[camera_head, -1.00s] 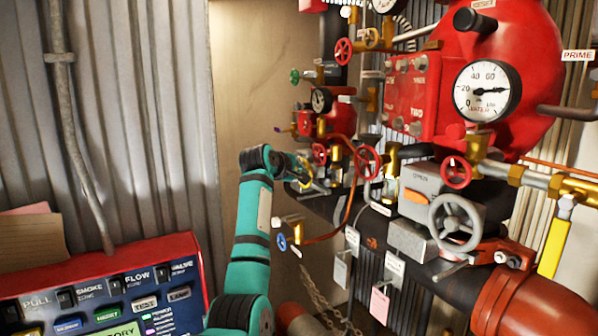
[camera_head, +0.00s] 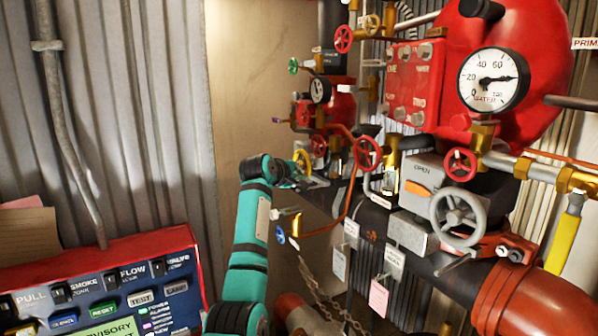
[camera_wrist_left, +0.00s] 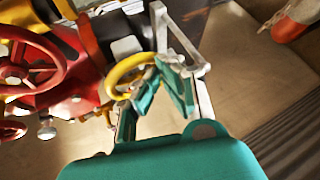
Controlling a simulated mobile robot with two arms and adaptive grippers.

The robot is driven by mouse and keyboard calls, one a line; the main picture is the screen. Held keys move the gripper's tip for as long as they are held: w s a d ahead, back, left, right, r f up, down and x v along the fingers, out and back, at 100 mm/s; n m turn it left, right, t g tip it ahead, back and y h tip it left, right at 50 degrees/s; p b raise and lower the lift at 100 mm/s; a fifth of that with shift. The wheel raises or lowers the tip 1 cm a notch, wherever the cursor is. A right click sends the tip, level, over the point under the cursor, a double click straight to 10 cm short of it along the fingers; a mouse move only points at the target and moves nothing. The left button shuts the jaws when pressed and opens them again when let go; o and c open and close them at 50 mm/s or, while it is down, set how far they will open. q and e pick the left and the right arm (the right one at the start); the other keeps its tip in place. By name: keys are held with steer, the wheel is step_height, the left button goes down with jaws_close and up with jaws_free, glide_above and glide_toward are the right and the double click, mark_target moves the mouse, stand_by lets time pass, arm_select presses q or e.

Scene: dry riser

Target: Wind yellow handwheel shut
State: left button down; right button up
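The yellow handwheel (camera_head: 302,160) is a small spoked ring at the far end of the pipework in the head view. In the left wrist view the yellow handwheel (camera_wrist_left: 113,79) lies just beyond my left gripper (camera_wrist_left: 162,72). The gripper's two teal fingers stand apart, so it is open. The left finger overlaps the near right side of the wheel; contact cannot be told. In the head view my left gripper (camera_head: 300,181) is small, just below the wheel and partly hidden by its own wrist. My right gripper is in neither view.
Red handwheels (camera_head: 367,153) sit close to the right of the yellow one. A blue-handled valve (camera_head: 281,237) and chain hang below. A large grey handwheel (camera_head: 458,218) and pressure gauge (camera_head: 493,81) are at right. A control panel (camera_head: 108,290) stands at lower left.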

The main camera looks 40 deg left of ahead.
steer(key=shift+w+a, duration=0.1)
arm_select(q)
steer(key=s, duration=0.1)
steer(key=s+a, duration=0.1)
steer(key=s, duration=0.1)
steer(key=shift+s+a, duration=0.4)
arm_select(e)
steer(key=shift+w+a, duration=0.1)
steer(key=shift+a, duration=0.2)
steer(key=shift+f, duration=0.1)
